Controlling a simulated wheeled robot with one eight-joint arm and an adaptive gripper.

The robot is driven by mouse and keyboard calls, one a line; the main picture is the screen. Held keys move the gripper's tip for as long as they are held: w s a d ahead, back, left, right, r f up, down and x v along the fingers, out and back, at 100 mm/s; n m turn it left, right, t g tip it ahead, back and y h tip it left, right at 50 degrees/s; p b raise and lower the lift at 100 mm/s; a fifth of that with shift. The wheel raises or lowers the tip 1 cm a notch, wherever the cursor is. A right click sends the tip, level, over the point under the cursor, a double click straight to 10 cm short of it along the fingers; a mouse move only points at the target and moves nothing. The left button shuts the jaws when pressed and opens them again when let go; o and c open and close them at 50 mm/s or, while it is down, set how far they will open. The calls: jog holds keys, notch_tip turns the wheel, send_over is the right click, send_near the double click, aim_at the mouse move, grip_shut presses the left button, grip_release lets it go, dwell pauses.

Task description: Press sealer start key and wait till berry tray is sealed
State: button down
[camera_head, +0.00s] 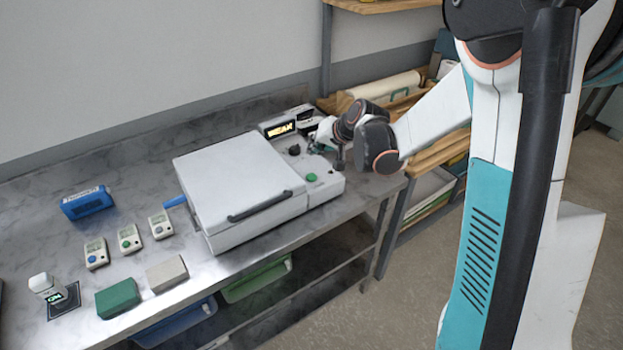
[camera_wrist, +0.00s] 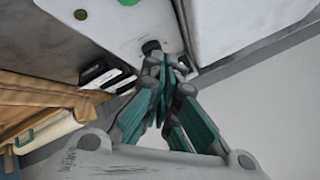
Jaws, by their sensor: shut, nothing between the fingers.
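The white sealer (camera_head: 240,185) stands on the bench with its lid down and a black handle on the front edge. A green round key (camera_head: 311,177) is on its right-hand panel, and a green key (camera_wrist: 128,2) shows at the top edge of the wrist view. A black knob (camera_head: 294,149) sits further back on the panel. My gripper (camera_head: 318,147) is shut and empty over the back part of the panel, apart from the green key. In the wrist view its teal fingers (camera_wrist: 168,66) are together near the dark knob. No berry tray is visible; the closed lid hides the sealer's inside.
A lit display (camera_head: 280,129) stands behind the panel. A blue device (camera_head: 87,203), several small meters, a green block (camera_head: 118,298) and a grey block (camera_head: 167,273) lie on the left bench. Wooden shelves (camera_head: 440,152) stand to the right.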

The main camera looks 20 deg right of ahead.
aim_at(314, 175)
jog(key=shift+f+b, duration=2.3)
jog(key=shift+f, duration=1.2)
jog(key=shift+f, duration=0.15)
jog(key=shift+f+b, duration=0.25)
jog(key=shift+b, duration=0.15)
jog(key=shift+f+b, duration=0.45)
jog(key=shift+r, duration=0.15)
jog(key=shift+r+p, duration=0.55)
jog(key=shift+r, duration=0.2)
jog(key=shift+r+p, duration=1.6)
jog(key=shift+r, duration=0.9)
